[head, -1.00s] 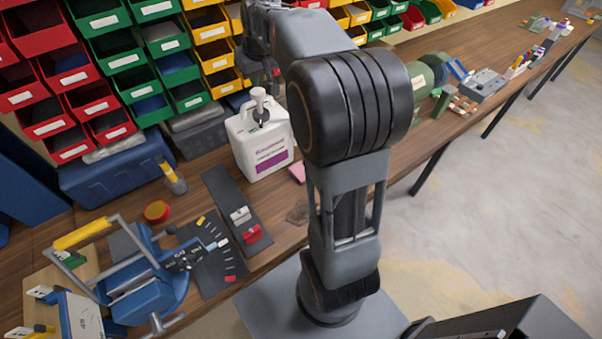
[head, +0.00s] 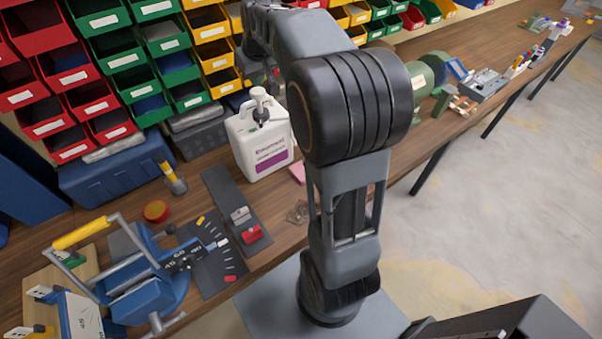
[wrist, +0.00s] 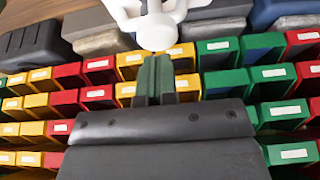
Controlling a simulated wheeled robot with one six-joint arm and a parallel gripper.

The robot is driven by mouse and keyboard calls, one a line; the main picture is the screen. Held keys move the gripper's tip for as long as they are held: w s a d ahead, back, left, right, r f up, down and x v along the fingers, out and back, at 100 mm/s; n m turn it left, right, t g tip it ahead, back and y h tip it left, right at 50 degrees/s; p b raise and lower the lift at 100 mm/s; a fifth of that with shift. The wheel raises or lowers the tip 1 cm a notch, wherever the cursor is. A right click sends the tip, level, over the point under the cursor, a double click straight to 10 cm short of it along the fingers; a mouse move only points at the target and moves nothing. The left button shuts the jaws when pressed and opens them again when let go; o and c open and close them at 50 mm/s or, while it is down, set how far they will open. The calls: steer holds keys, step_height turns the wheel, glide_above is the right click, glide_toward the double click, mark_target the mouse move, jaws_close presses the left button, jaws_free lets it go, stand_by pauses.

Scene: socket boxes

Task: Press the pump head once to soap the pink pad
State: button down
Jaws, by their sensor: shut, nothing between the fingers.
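The white jug (head: 262,145) with a purple label stands upright on the bench. Its pump head (head: 259,94) is on top; a white part that looks like the pump head shows at the top of the wrist view (wrist: 157,30). The pink pad (head: 298,172) lies at the jug's lower right, partly hidden by my arm. My gripper (wrist: 154,78) is shut and empty, its fingertips just below the white part in the wrist view. I cannot tell whether they touch. In the head view the gripper is mostly hidden near the bins behind the jug.
Rows of red, green and yellow bins (head: 130,60) rise behind the bench. A blue toolbox (head: 115,178) and a grey case (head: 200,138) stand left of the jug. A dark strip (head: 222,185) with small blocks and a blue fixture (head: 150,285) lie front left.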

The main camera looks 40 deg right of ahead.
mark_target(258, 91)
steer(key=shift+f, duration=0.25)
steer(key=shift+f+b, duration=1.5)
steer(key=shift+f, duration=0.3)
steer(key=shift+r, duration=0.15)
steer(key=shift+r+p, duration=1.6)
steer(key=shift+r, duration=0.35)
steer(key=shift+r, duration=0.1)
step_height(258, 91, up, 6)
steer(key=p, duration=0.4)
steer(key=shift+p, duration=0.35)
